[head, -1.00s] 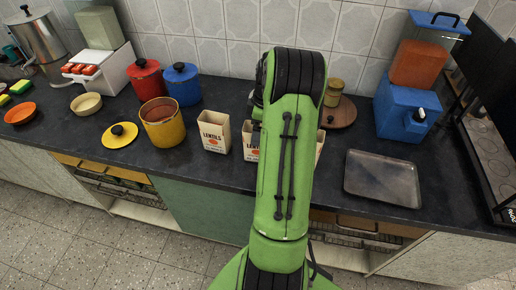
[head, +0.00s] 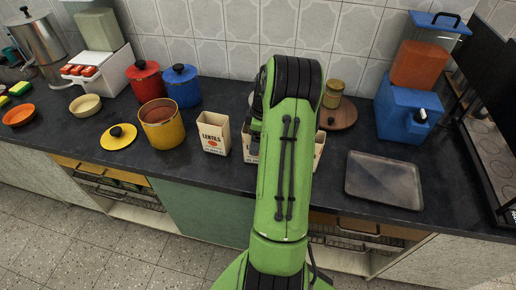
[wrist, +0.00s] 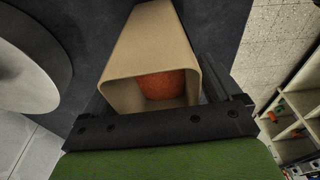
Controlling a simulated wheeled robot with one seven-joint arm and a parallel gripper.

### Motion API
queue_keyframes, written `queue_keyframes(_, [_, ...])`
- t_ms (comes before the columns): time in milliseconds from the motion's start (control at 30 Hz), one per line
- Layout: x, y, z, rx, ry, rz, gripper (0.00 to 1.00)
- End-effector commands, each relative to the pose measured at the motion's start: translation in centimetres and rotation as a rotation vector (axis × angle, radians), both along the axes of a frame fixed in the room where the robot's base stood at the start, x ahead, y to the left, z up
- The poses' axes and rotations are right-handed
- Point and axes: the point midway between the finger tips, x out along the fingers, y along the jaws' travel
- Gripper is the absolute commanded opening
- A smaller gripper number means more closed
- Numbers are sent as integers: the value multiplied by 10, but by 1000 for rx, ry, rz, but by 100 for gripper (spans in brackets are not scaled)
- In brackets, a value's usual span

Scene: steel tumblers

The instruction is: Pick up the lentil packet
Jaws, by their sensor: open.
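A cream lentil packet (head: 213,133) with red print stands upright on the dark counter, left of my arm. A second cream packet (head: 249,153) is mostly hidden behind my arm and gripper, and a third cream one (head: 319,151) peeks out on the right of my arm. In the wrist view, my gripper (wrist: 156,95) is open, with its fingers on either side of a cream open-topped packet (wrist: 150,45). Something orange-red shows inside the packet's mouth. Whether the fingers touch its sides I cannot tell.
A yellow pot (head: 162,123), its yellow lid (head: 118,137) and red (head: 145,79) and blue (head: 181,85) pots stand to the left. A grey tray (head: 383,179) lies right. A brown round board (head: 338,115) is behind my arm. A pale round thing (wrist: 30,65) is at the wrist view's left.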

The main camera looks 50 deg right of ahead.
Motion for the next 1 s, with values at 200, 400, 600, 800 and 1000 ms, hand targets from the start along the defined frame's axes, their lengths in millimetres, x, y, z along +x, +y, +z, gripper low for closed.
queue_keyframes(200, [0,0,0,0,0,0,74])
queue_keyframes(400, [0,0,0,0,0,0,44])
queue_keyframes(600, [0,0,0,0,0,0,13])
queue_keyframes(800, [0,0,1,-2,-1,0,0])
queue_keyframes(1000, [0,-1,10,-2,-3,0,0])
